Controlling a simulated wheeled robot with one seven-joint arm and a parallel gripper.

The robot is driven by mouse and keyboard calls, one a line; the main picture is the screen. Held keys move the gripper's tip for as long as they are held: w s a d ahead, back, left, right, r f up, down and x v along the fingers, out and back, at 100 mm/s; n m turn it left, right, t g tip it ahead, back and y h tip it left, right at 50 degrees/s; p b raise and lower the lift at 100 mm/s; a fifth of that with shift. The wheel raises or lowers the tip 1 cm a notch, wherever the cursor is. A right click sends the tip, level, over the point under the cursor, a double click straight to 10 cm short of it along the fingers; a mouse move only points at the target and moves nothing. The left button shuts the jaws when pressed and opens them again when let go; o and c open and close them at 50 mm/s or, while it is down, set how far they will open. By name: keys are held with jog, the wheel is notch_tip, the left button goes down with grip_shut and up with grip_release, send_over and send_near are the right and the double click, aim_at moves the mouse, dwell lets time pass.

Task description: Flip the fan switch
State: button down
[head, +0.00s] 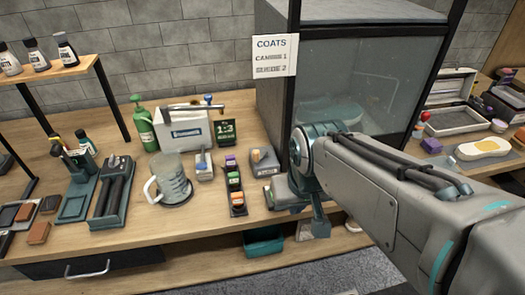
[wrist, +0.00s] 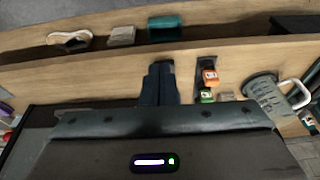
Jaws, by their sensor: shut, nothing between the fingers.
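The fan switch is not clearly marked in either view. A small grey box with a sloped top (head: 264,161) stands on the bench beside the booth's left front corner and may be it; I cannot tell its lever or position. My gripper (head: 319,226) is at the booth's front left, to the right of and nearer than this box, pointing down over the bench's front part. In the wrist view my gripper's dark fingers (wrist: 160,67) are together and empty. The grey box is not visible in the wrist view, likely hidden by the gripper body.
A glass-fronted booth (head: 365,85) with a COATS sign (head: 275,57) stands behind my arm. A rack of small capped bottles (head: 235,187) and a measuring jug (head: 172,178) stand to the left. A teal bin (head: 263,241) sits below the bench top.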

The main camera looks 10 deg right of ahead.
jog(key=w+r+g+p, duration=0.2)
jog(key=w+g+p, duration=0.1)
jog(key=w, duration=1.1)
jog(key=shift+w, duration=0.4)
jog(key=shift+d+f, duration=0.1)
jog(key=f, duration=1.4)
jog(key=shift+s+p, duration=0.25)
jog(key=shift+p, duration=0.1)
